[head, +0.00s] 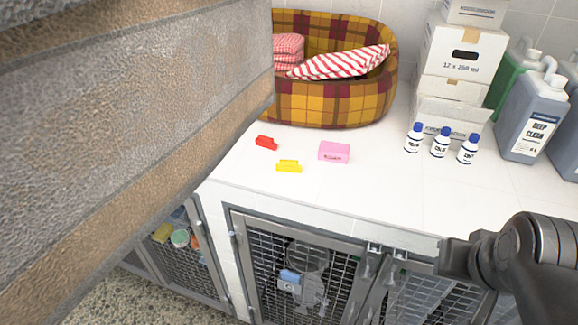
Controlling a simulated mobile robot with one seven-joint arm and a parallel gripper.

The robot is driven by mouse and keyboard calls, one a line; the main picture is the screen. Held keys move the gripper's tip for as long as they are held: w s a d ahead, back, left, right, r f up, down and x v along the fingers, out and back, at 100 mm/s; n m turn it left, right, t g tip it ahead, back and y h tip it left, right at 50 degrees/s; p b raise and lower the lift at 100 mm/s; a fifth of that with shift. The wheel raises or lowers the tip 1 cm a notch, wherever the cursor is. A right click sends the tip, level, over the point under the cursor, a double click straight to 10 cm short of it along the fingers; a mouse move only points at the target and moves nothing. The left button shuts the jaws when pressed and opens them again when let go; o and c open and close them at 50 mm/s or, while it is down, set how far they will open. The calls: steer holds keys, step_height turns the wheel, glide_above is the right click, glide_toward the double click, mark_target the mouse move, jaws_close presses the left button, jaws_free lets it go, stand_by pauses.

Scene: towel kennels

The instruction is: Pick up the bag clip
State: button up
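Two small clip-like pieces lie on the white tiled counter: a red one (266,142) and a yellow one (289,166), slightly nearer and to the right. Either could be the bag clip; they are too small to tell. Both lie apart, in front of the plaid pet bed. My dark arm enters at the lower right, and what seems to be my gripper (446,258) is near the counter's front edge, well right of both pieces. Its fingers cannot be made out, and it touches neither piece.
Several small white bottles (440,142), boxes (462,50) and large jugs (532,115) stand right. The plaid bed (330,104) holds towels. Mesh kennel doors (300,270) are below. A blurred grey-brown surface (130,110) blocks the left.

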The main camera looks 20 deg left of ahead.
steer(key=shift+o, duration=0.5)
steer(key=o, duration=1.1)
steer(key=shift+c, duration=0.2)
steer(key=w+a+r+g, duration=0.1)
steer(key=w+a+r, duration=0.45)
steer(key=w, duration=0.35)
steer(key=n+g, duration=0.2)
steer(key=g, duration=0.1)
glide_toward(289, 160)
steer(key=f, duration=0.6)
steer(key=w+f, duration=0.1)
steer(key=f, duration=0.3)
steer(key=shift+w, duration=0.1)
